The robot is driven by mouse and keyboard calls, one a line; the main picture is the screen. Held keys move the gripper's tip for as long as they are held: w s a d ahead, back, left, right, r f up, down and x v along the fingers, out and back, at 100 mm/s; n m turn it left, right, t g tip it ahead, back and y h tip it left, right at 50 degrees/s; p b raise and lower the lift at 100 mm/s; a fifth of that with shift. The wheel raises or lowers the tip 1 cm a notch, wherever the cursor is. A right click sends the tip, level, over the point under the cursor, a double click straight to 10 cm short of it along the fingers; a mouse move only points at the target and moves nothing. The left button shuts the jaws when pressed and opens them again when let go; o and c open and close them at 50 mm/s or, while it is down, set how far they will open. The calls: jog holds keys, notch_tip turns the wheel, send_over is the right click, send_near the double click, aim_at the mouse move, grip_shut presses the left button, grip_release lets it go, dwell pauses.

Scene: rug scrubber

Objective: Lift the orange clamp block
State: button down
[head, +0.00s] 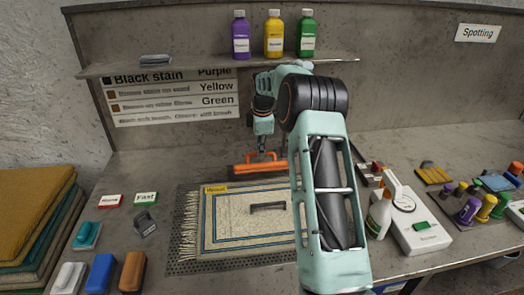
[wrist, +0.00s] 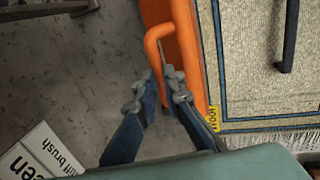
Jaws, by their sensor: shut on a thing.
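The orange clamp block (head: 260,167) is a long orange bar with a looped handle, at the back edge of the rug (head: 225,215). In the wrist view the block (wrist: 187,70) runs along the rug's border, with its handle toward my gripper. My gripper (head: 263,150) is above the block and shut on its handle. In the wrist view the gripper's fingers (wrist: 160,98) meet at the handle's end. I cannot tell whether the block touches the surface below. My arm hides the rug's right part.
A dark handle (head: 268,207) lies on the rug. A shelf (head: 215,64) with purple, yellow and green bottles is behind my arm. Brushes (head: 102,272) stand at front left. A spray bottle (head: 379,215), a white device (head: 421,232) and several small bottles are at right.

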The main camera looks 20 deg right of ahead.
jog(key=shift+w+d+f+p, duration=0.15)
jog(key=shift+w+f+p, duration=0.15)
jog(key=shift+w+p, duration=0.35)
jog(key=shift+w+d+f+p, duration=0.15)
jog(key=shift+w+f+p, duration=0.15)
jog(key=shift+w+p, duration=0.35)
jog(key=shift+w+d+r+p, duration=0.15)
jog(key=shift+w+p, duration=0.25)
jog(key=shift+w, duration=0.15)
jog(key=shift+w+d+r+p, duration=0.1)
jog(key=shift+w+p, duration=0.3)
jog(key=shift+w, duration=0.2)
jog(key=c, duration=2)
grip_release()
jog(key=shift+w+d+f, duration=0.1)
jog(key=shift+w+f, duration=0.15)
jog(key=shift+f, duration=0.2)
jog(key=shift+o, duration=1.2)
jog(key=shift+w+d+f, duration=0.1)
jog(key=shift+w+f, duration=0.2)
jog(key=shift+w, duration=0.05)
jog(key=shift+r, duration=0.75)
jog(key=shift+c, duration=0.3)
jog(key=v, duration=1)
jog(key=shift+s+a+r, duration=0.25)
jog(key=shift+s+r, duration=0.05)
jog(key=shift+r, duration=0.05)
jog(key=shift+c, duration=0.7)
